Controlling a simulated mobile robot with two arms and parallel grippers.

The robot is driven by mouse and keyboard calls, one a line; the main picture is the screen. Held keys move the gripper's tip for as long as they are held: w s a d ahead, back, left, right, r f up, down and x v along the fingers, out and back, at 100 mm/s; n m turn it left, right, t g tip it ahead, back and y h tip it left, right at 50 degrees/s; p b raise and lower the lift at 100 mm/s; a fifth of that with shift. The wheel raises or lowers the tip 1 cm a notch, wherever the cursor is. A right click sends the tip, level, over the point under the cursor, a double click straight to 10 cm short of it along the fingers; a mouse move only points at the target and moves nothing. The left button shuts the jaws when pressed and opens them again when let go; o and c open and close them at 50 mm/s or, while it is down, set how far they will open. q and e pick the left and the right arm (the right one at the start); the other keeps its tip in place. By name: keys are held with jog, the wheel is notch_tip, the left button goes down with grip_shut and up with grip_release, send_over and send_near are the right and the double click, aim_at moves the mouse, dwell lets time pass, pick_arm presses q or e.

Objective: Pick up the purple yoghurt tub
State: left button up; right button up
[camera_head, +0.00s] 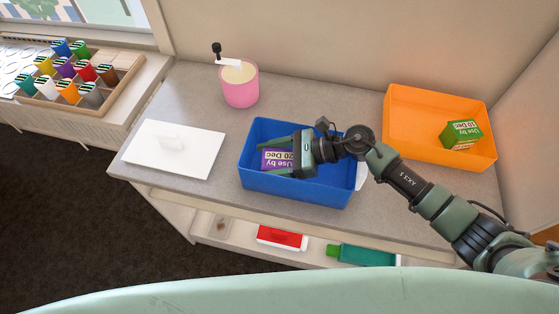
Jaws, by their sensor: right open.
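The purple yoghurt tub (271,160) lies inside the blue bin (296,196), toward its left half. A white label reading "Use by 20 Dec" faces up on it. My right gripper (272,156) reaches into the bin from the right and is open. Its two fingers point left, one near the tub's far side and one near its near side. I cannot tell whether they touch it. The gripper body hides the tub's right end. My left gripper is not in view.
An orange bin (396,147) at the right holds a green box (460,134). A pink container (240,90) stands at the back, and a white board (190,160) lies at the left. A shelf below holds a red item (282,237) and a green bottle (362,256).

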jog(key=shift+a+f, duration=0.1)
jog(key=shift+a, duration=0.05)
jog(key=shift+w, duration=0.1)
jog(key=c, duration=1.4)
